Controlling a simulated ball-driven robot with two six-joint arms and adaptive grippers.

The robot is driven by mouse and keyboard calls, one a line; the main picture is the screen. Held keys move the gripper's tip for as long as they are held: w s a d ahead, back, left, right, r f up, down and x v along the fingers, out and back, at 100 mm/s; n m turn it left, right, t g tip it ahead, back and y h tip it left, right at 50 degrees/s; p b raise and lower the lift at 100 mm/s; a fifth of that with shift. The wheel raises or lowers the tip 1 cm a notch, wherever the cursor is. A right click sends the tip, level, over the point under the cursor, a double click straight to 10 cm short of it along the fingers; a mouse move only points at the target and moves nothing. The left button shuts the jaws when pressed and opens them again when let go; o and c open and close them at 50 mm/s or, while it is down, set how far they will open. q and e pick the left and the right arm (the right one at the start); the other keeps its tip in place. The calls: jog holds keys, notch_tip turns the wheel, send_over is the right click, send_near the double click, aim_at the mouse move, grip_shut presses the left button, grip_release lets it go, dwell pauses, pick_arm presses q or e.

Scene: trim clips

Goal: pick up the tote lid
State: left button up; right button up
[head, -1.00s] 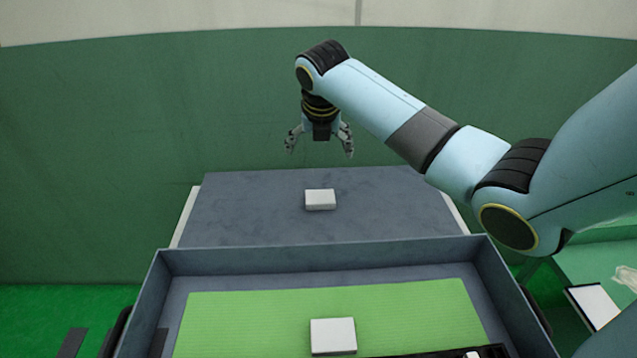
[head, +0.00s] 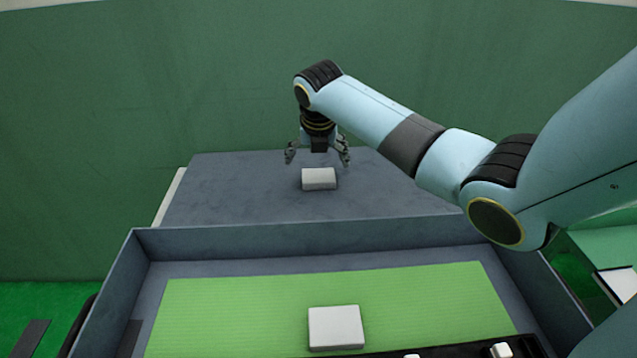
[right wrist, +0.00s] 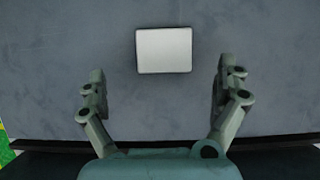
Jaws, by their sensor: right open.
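The tote lid appears to be the flat blue-grey panel (head: 235,195) beyond the near tray. A white block (head: 319,180), apparently its handle, sits on it. My right gripper (head: 318,160) points down above the block, open and empty. In the right wrist view, the lid (right wrist: 60,65) fills most of the picture. The white block (right wrist: 164,50) lies between the lines of the two spread fingers, slightly ahead of the fingertips. My right gripper (right wrist: 159,82) is not touching it there. My left gripper is out of view.
A blue-grey walled tray (head: 290,238) stands in front, with a green mat (head: 230,315) and another white block (head: 336,328) on it. A black strip with small white pieces crosses its near edge. A green wall (head: 130,100) rises behind the lid.

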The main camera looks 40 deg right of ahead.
aim_at(318, 175)
jog(key=x, duration=0.2)
jog(key=b+x, duration=0.1)
jog(key=x, duration=0.4)
jog(key=shift+s+d+f, duration=0.1)
jog(key=shift+s, duration=0.2)
jog(key=shift+c, duration=0.4)
jog(key=c, duration=1.4)
